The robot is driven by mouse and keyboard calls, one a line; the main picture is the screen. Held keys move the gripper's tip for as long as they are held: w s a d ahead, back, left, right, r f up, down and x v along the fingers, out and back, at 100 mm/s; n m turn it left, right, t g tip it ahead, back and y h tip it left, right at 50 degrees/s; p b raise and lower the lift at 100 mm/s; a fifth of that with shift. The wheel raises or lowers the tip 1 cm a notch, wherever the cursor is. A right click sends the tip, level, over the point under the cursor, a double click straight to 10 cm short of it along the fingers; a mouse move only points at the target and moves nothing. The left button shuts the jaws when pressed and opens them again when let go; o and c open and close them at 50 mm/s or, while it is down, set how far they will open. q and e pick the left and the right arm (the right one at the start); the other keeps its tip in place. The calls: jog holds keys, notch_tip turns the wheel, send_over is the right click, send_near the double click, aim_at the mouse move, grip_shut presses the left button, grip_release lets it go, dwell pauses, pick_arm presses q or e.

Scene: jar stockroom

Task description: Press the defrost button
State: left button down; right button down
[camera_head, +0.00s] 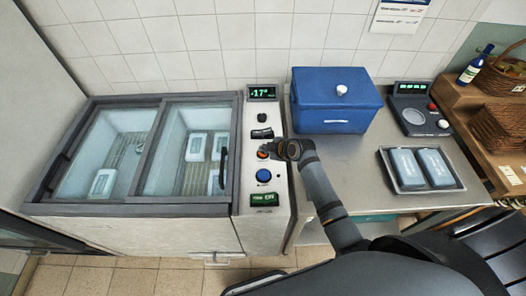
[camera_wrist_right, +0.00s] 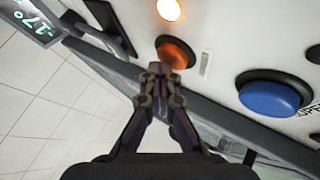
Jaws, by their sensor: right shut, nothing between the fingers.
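The freezer's control panel (camera_head: 244,196) carries an orange button (camera_head: 262,154) and a larger blue button (camera_head: 263,175). Both also show in the right wrist view, the orange button (camera_wrist_right: 176,52) at top centre and the blue button (camera_wrist_right: 270,97) at right. No readable label tells me which one is defrost. My right gripper (camera_head: 272,151) is shut and empty, its tips at the orange button. In the wrist view the closed fingertips (camera_wrist_right: 160,70) overlap the orange button's lower edge; I cannot tell whether they touch it. A lit lamp (camera_wrist_right: 169,9) glows beside that button. My left gripper is not in view.
The panel also has a -17° display (camera_head: 262,92), a black rocker switch (camera_head: 262,133) and a green ON switch (camera_head: 264,199). Left is the glass-lidded freezer (camera_head: 130,210). Right, a steel counter (camera_head: 345,165) holds a blue cooler box (camera_head: 335,105), a scale (camera_head: 418,115) and a tray (camera_head: 410,188).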

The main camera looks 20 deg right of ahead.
dwell(0.4)
jog(key=shift+r+p, duration=0.9)
notch_tip(320, 180, up, 5)
jog(key=p, duration=0.4)
jog(key=shift+p, duration=0.3)
